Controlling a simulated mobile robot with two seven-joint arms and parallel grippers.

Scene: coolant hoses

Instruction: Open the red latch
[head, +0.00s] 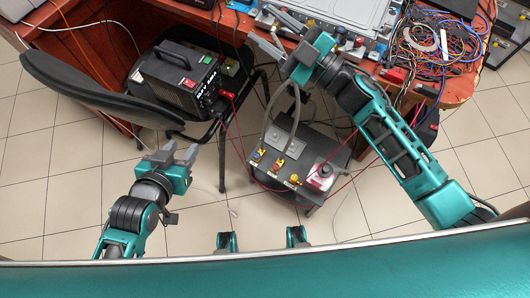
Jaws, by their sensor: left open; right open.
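A row of small grey blocks with coloured parts runs along the near edge of the large grey unit (345,15) on the table. A small red part (358,42) shows in this row, right of my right gripper; it may be the red latch, but it is too small to tell its state. My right gripper (259,24) is open over the table's front edge, its fingers pointing left, near the left end of the row. Its hand and wrist hide part of the row. My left gripper (172,153) is open and empty above the floor, far from the table.
A grey-topped box (300,150) with hoses, yellow fittings and a red-topped part (326,169) stands on the floor between my arms. A black chair (90,85) carries a power supply (180,80). Tangled cables (440,45) cover the table's right. Tiled floor is clear at lower left.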

